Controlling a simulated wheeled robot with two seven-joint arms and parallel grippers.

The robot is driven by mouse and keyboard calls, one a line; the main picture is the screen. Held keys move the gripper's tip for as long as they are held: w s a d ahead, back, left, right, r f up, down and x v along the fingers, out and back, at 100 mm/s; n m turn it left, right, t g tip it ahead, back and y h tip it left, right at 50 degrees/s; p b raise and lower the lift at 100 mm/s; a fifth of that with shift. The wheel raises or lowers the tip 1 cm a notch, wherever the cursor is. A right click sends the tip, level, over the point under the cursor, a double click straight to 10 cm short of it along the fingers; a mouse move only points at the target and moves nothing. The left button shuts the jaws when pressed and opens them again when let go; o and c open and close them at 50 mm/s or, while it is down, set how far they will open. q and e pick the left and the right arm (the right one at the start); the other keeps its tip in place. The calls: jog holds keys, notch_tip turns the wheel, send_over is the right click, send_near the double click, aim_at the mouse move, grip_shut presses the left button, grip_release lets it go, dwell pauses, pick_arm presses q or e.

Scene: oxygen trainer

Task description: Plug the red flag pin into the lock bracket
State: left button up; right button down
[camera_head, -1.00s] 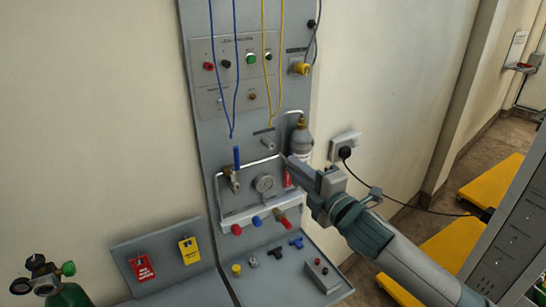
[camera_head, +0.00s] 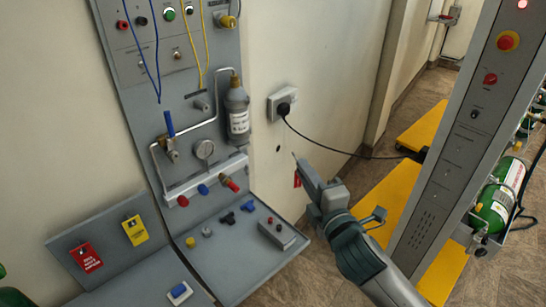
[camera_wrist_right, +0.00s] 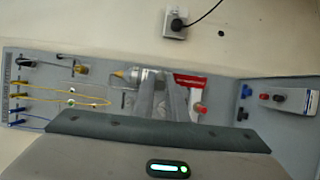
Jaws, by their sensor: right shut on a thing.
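My right gripper (camera_head: 302,168) is shut on the red flag pin (camera_head: 297,181), whose red tag hangs beside the fingertips. In the head view the gripper appears right of the grey panel, apart from it. In the right wrist view the red tag (camera_wrist_right: 190,80) shows just beyond the closed fingers (camera_wrist_right: 163,98); the pin's shaft is mostly hidden. A short grey stub (camera_head: 201,105) sticks out of the panel under a small label. I cannot tell for certain whether it is the lock bracket. My left gripper is not in view.
The grey panel (camera_head: 185,80) carries a grey bottle (camera_head: 237,108), a gauge (camera_head: 204,150) and piping. Small fittings and a grey box (camera_head: 277,232) sit on the lower shelf. A wall socket (camera_head: 284,104) trails a black cable. A tall grey cabinet (camera_head: 455,150) stands at right.

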jog(key=s+d+f+m+h+b, duration=0.1)
jog(key=s+d+f+m+h, duration=0.1)
jog(key=d, duration=0.5)
jog(key=s+d+f+m+t+h+b, duration=0.1)
jog(key=s+d+f+m+h, duration=0.1)
jog(key=d, duration=0.6)
jog(key=s+f+h, duration=0.1)
jog(key=s+h, duration=0.1)
jog(key=s, duration=0.1)
jog(key=shift+f, duration=0.35)
jog(key=shift+a, duration=0.1)
